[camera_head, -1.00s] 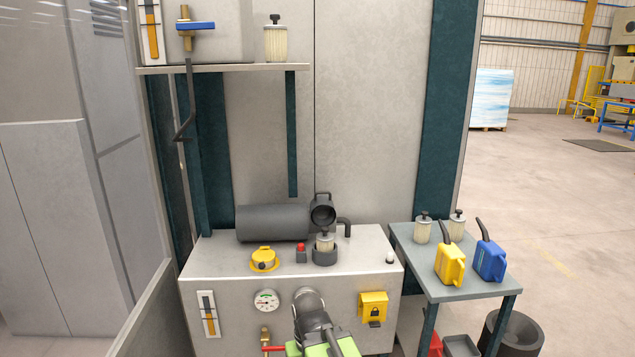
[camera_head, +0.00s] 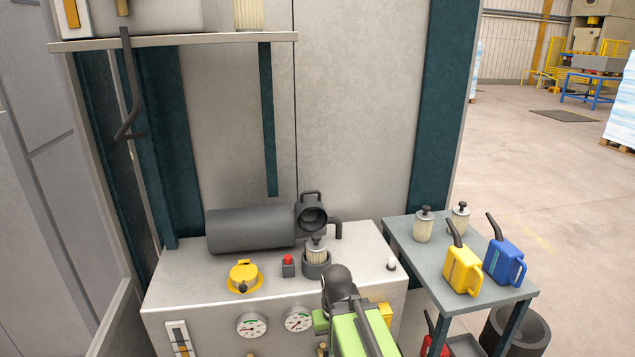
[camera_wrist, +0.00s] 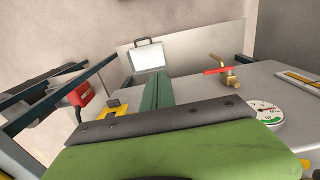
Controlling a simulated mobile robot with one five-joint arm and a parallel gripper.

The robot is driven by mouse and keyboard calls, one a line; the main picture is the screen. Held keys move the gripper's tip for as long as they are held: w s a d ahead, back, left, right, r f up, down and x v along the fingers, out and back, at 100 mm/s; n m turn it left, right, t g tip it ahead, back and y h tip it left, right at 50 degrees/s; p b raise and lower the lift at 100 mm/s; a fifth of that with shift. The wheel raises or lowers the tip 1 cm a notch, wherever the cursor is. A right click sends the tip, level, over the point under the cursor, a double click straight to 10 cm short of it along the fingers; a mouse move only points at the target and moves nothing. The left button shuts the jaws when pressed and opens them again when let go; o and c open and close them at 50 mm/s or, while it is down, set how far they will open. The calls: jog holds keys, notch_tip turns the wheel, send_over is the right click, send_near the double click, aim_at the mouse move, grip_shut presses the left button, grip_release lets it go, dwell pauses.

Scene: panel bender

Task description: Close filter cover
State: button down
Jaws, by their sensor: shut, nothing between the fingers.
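The filter cover (camera_head: 311,217) is a dark round cap with a handle. It stands open, tipped up behind the filter housing (camera_head: 316,268), its hollow side facing me. The housing is a dark cup on the machine's top. A pale filter cartridge with a dark knob (camera_head: 317,250) stands upright in it. My green arm is in front of the machine, right of and below the housing in the head view. In the wrist view my gripper (camera_wrist: 157,92) is shut and empty, apart from the cover. Its fingertips are hidden in the head view. The cover is not in the wrist view.
A dark cylinder (camera_head: 251,229) lies left of the cover. A yellow cap (camera_head: 244,277) and red button (camera_head: 288,261) are left of the housing. A side table (camera_head: 398,230) at right holds spare filters and yellow and blue cans. A shelf (camera_head: 180,42) overhangs upper left.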

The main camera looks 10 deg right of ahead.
notch_tip(320, 180, up, 37)
jog(key=t+p, duration=0.7)
jog(key=p, duration=2.7)
send_over(312, 200)
jog(key=s, duration=0.1)
jog(key=b+x, duration=0.9)
jog(key=shift+f, duration=0.4)
jog(key=s, duration=0.3)
jog(key=shift+s+r, duration=0.1)
jog(key=shift+s, duration=0.2)
jog(key=shift+s+r, duration=0.1)
jog(key=shift+s, duration=0.35)
jog(key=shift+w, duration=0.1)
